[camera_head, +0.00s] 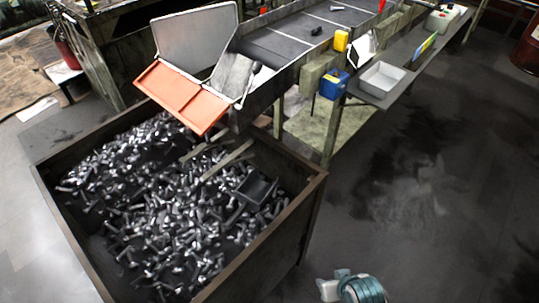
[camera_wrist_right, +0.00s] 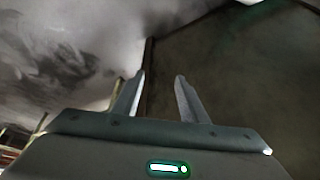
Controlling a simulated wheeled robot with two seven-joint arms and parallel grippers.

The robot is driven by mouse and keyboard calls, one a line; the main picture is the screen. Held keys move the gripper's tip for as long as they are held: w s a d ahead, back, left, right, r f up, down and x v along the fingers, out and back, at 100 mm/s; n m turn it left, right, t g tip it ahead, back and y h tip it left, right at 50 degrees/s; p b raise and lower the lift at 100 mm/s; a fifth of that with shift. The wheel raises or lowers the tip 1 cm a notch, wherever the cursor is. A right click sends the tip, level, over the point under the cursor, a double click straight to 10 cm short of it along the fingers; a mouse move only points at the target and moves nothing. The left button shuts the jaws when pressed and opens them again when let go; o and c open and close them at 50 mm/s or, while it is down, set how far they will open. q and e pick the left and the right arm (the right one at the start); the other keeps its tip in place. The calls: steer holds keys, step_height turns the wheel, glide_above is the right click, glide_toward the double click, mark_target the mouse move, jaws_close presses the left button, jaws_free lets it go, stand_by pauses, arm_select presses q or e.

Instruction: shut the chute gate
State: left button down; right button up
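The chute gate (camera_head: 182,96) is an orange panel at the lower end of the chute (camera_head: 235,75). It tilts outward and down over the bolt bin, away from the chute mouth, so it stands open. My right gripper shows only partly at the bottom edge of the head view (camera_head: 345,290), well below and right of the gate, outside the bin. In the right wrist view its two fingers (camera_wrist_right: 159,77) are apart with nothing between them. My left gripper is not in view.
A brown-walled bin (camera_head: 312,190) full of bolts stands under the gate, with a dark tray (camera_head: 257,187) among the bolts. A blue box (camera_head: 333,84) and a white tray (camera_head: 383,78) sit along the conveyor. The floor right of the bin is clear.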

step_height(320, 180, up, 10)
steer(key=w+a+t+b, duration=0.1)
steer(key=w+t, duration=0.1)
steer(key=w, duration=0.1)
steer(key=w+a+r+t+y, duration=0.2)
steer(key=w+a+r+y, duration=0.1)
steer(key=w+r, duration=0.8)
steer(key=w+a+r+m+t+y, duration=0.1)
steer(key=w+a+r+t+y, duration=0.2)
steer(key=w+r, duration=0.7)
steer(key=w+a+r+m+t+y, duration=0.1)
steer(key=w+a+r, duration=0.4)
steer(key=w+r, duration=0.6)
steer(key=shift+w+r+t+y, duration=0.35)
steer(key=shift+w+t+y, duration=0.5)
steer(key=shift+t, duration=0.35)
steer(key=shift+s+a, duration=0.1)
steer(key=p+x, duration=0.3)
steer(key=x, duration=1.4)
steer(key=shift+a, duration=0.2)
